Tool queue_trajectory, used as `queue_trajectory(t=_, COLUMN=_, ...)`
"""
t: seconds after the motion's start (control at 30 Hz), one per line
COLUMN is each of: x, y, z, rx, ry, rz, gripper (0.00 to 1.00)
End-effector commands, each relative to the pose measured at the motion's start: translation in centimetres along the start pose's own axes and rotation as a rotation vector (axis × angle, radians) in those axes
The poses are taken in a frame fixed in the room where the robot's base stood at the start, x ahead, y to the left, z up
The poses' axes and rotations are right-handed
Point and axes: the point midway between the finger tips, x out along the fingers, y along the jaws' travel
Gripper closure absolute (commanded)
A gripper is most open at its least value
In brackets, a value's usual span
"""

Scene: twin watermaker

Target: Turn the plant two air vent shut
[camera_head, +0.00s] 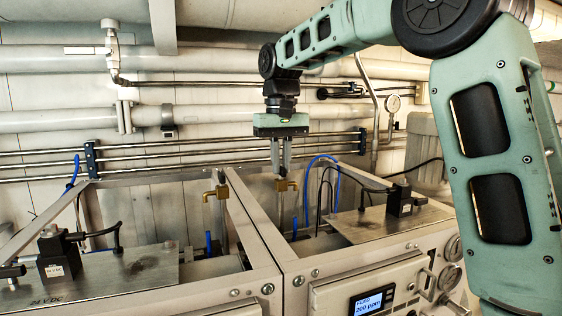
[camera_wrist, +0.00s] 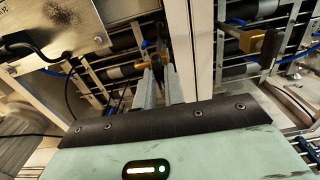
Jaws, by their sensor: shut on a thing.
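My gripper (camera_head: 281,172) points straight down over the right-hand unit, with its fingers closed around the top of the air vent there. The vent's brass body (camera_head: 288,186) shows just below the fingertips, on a thin upright pipe. In the wrist view my fingers (camera_wrist: 158,72) are shut on a small dark handle, with a bit of brass beside it. The fingers hide most of the handle, so I cannot tell its exact angle. A second brass vent (camera_head: 216,192) with a dark upright handle stands on the left-hand unit, apart from my gripper; it also shows in the wrist view (camera_wrist: 249,40).
Frame rails (camera_head: 245,215) divide the two open-topped units. Blue hoses (camera_head: 310,180) and black cables run close to the gripped vent. A metal plate with a black solenoid (camera_head: 400,200) lies to its right. Steel pipes (camera_head: 220,153) cross the wall behind.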

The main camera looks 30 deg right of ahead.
Motion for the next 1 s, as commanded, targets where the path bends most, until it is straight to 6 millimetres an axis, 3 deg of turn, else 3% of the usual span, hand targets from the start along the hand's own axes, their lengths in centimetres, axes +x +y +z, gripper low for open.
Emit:
queue_trajectory(t=0.2, x=-0.2, y=0.0, z=-0.1, rx=0.002, ry=0.005, rz=-0.001, gripper=1.0)
queue_trajectory(t=0.23, x=-0.2, y=0.0, z=-0.1, rx=0.002, ry=0.005, rz=-0.001, gripper=0.83)
queue_trajectory(t=0.3, x=-0.2, y=0.0, z=-0.1, rx=0.001, ry=0.005, rz=-0.001, gripper=0.67)
queue_trajectory(t=0.67, x=-0.4, y=0.0, z=-0.1, rx=0.0, ry=0.003, rz=-0.001, gripper=0.67)
queue_trajectory(t=0.77, x=-1.4, y=0.0, z=-0.1, rx=0.0, ry=0.005, rz=-0.001, gripper=0.67)
queue_trajectory(t=1.0, x=-5.8, y=0.0, z=-0.1, rx=0.0, ry=0.006, rz=-0.001, gripper=0.67)
